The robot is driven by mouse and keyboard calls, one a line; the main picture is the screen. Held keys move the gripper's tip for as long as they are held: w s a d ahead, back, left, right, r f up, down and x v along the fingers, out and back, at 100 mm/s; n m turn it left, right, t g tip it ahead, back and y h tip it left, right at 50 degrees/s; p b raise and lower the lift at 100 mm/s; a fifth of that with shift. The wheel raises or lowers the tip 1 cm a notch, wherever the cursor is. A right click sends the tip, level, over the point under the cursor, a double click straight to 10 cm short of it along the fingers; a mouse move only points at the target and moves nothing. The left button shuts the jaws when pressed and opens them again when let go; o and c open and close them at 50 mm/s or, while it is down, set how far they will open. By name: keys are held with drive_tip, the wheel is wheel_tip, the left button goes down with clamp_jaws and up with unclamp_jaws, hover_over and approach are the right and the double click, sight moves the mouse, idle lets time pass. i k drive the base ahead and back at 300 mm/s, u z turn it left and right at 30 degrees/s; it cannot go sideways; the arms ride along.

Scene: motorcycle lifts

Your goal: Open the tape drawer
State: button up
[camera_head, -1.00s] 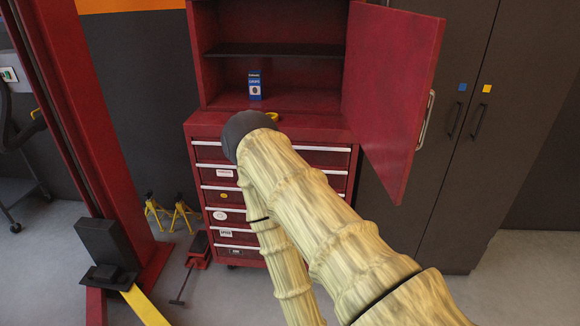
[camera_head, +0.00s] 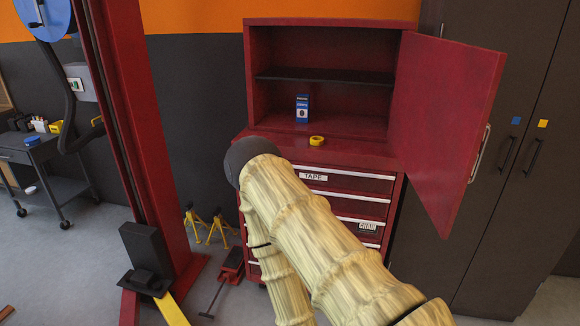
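The red tool chest (camera_head: 398,215) stands ahead, with several drawers with pale handle strips. The top drawer bears a white label reading TAPE (camera_head: 314,177) and looks shut, flush with the front. My arm crosses in front of the chest and hides the left part of the drawers. My gripper is not visible; the arm's dark rounded joint hides the area beyond it, near the chest's upper left.
The upper cabinet's door (camera_head: 445,125) stands open to the right. A red lift post (camera_head: 150,150), yellow jack stands (camera_head: 207,225) and a floor jack (camera_head: 231,264) are at left. Dark lockers (camera_head: 530,215) stand at right.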

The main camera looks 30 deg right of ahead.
sight(356, 179)
drive_tip(key=z, duration=0.15)
drive_tip(key=i, duration=0.8)
drive_tip(key=z, duration=0.85)
drive_tip(key=i, duration=0.55)
drive_tip(key=z, duration=0.45)
drive_tip(key=k, duration=1)
drive_tip(key=u, duration=1.45)
drive_tip(key=i, duration=0.95)
drive_tip(key=z, duration=1.9)
